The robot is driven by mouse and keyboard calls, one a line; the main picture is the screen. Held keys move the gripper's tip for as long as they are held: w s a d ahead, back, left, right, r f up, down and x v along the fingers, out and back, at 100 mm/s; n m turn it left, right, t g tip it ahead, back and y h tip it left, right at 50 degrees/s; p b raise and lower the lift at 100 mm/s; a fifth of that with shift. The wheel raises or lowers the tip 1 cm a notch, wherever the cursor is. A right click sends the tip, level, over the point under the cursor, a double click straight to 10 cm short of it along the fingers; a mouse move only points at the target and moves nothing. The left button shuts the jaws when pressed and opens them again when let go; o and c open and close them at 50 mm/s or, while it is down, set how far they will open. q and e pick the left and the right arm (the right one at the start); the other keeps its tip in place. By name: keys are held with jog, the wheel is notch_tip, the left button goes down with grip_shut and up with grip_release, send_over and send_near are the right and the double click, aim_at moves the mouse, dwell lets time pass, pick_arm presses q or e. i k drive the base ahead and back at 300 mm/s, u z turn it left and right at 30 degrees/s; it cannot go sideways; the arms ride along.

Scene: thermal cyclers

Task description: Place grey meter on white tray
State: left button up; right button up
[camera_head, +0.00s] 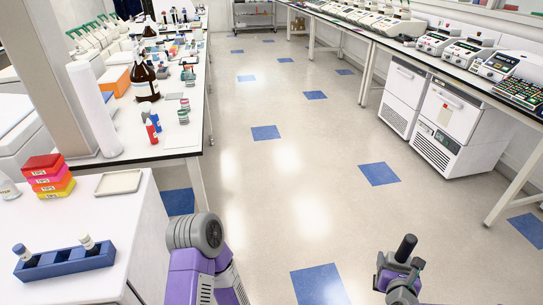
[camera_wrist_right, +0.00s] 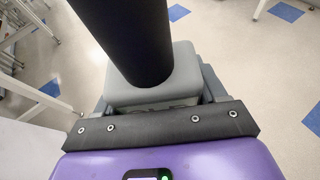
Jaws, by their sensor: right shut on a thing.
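The grey meter (camera_wrist_right: 160,82) is a grey block with a thick black upright cylinder on it. In the right wrist view it sits between the jaws of my right gripper (camera_wrist_right: 165,105), which is shut on it. In the head view my right gripper (camera_head: 400,274) is low at the right, over open floor, with the meter's black cylinder (camera_head: 405,249) pointing up. The white tray (camera_head: 118,182) is a shallow, empty rectangle on the white counter at the left, far from my right gripper. My left arm shows at the bottom, but its gripper is out of view.
On the white counter (camera_head: 120,228) stand a blue rack (camera_head: 65,262) with vials and a stack of coloured boxes (camera_head: 48,177) beside the tray. A crowded bench (camera_head: 165,140) stands behind. Thermal cyclers (camera_head: 465,52) line the right bench. The floor between is clear.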

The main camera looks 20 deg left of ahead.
aim_at(120, 182)
jog(key=u, duration=1.85)
